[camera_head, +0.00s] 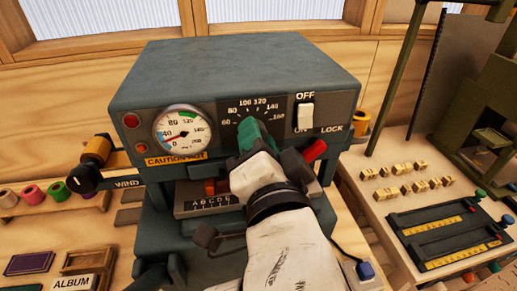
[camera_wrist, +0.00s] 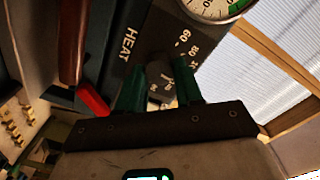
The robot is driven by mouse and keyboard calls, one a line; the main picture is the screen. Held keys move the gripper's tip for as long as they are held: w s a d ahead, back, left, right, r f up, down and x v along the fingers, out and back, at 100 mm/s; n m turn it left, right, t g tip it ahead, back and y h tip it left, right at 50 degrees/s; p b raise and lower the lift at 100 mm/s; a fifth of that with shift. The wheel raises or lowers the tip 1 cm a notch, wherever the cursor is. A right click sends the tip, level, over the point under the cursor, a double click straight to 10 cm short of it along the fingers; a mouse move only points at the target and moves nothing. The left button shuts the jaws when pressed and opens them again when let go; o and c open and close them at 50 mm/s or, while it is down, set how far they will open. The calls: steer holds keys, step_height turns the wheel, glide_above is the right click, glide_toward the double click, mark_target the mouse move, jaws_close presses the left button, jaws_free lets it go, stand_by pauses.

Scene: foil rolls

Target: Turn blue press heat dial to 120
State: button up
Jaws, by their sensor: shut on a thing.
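The blue-grey press (camera_head: 240,60) stands on the bench in the head view. Its dark front panel has a heat scale (camera_head: 258,104) marked from 60 to 160, with 120 near the top. My gripper (camera_head: 253,132) has green fingers and reaches the panel just below the scale. In the wrist view the gripper (camera_wrist: 160,84) is shut on the dark heat dial (camera_wrist: 159,92), one finger on each side. The word HEAT and the lower scale numbers show beside it. The fingers hide the dial in the head view, and I cannot tell which number it points to.
A round gauge (camera_head: 182,131) sits left of the dial, and a white OFF/ON switch (camera_head: 306,115) sits right. A red-tipped lever (camera_head: 314,150) is close beside my gripper. A winding handle (camera_head: 95,153) juts out left. Small type blocks (camera_head: 408,180) lie on the right bench.

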steer(key=shift+f+m+b, duration=0.1)
steer(key=shift+m+b, duration=0.3)
steer(key=shift+m, duration=0.4)
steer(key=o, duration=1)
steer(key=shift+o, duration=0.2)
steer(key=p+v, duration=0.6)
steer(key=v, duration=0.4)
steer(key=shift+s+d, duration=0.2)
steer(key=shift+s, duration=0.15)
